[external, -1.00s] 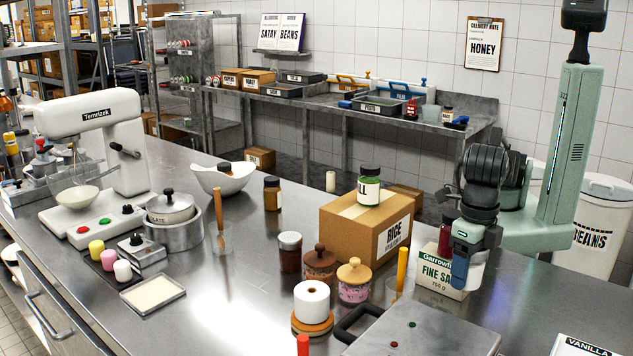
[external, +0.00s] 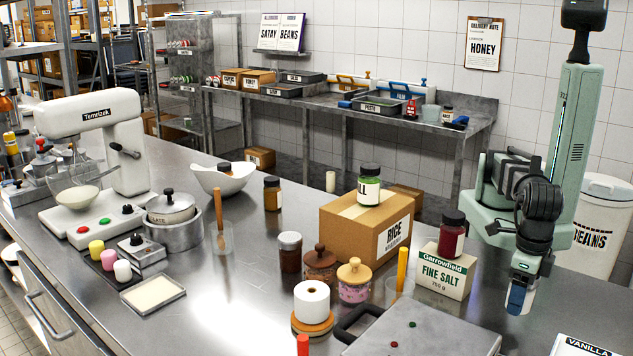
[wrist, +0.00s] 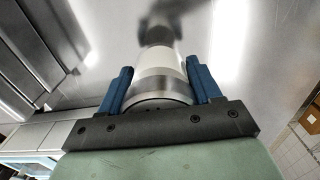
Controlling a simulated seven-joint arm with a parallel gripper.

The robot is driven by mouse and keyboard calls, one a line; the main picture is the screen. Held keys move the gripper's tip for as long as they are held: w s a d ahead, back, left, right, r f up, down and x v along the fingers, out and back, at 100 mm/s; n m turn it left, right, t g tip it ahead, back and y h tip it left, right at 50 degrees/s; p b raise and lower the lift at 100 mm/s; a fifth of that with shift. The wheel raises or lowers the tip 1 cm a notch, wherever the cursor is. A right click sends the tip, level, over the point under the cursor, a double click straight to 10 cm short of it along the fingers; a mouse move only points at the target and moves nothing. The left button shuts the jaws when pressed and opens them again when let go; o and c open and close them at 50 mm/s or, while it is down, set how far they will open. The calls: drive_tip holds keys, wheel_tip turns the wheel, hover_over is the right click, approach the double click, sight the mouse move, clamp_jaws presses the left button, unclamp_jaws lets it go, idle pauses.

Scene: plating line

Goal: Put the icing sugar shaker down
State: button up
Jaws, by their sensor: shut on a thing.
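My gripper (external: 520,294) is low over the right part of the steel counter, to the right of the salt box. It is shut on the icing sugar shaker (external: 530,297), which shows only as a pale strip beside the blue finger. In the wrist view the shaker (wrist: 160,64) has a whitish body and a silver metal band, and it sits between the two blue fingers (wrist: 159,88). A dark shadow or reflection lies beyond its far end. I cannot tell whether its base touches the counter.
The fine salt box (external: 443,272) with a dark red jar (external: 452,234) on top stands left of my gripper. A grey metal lidded case (external: 420,330) lies in front. A vanilla card (external: 582,346) is at the front right. The counter around the gripper looks bare.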

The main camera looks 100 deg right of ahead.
drive_tip(key=shift+f, duration=2.05)
drive_tip(key=shift+f, duration=0.15)
drive_tip(key=o, duration=1.2)
wheel_tip(320, 180, up, 12)
drive_tip(key=shift+r, duration=0.15)
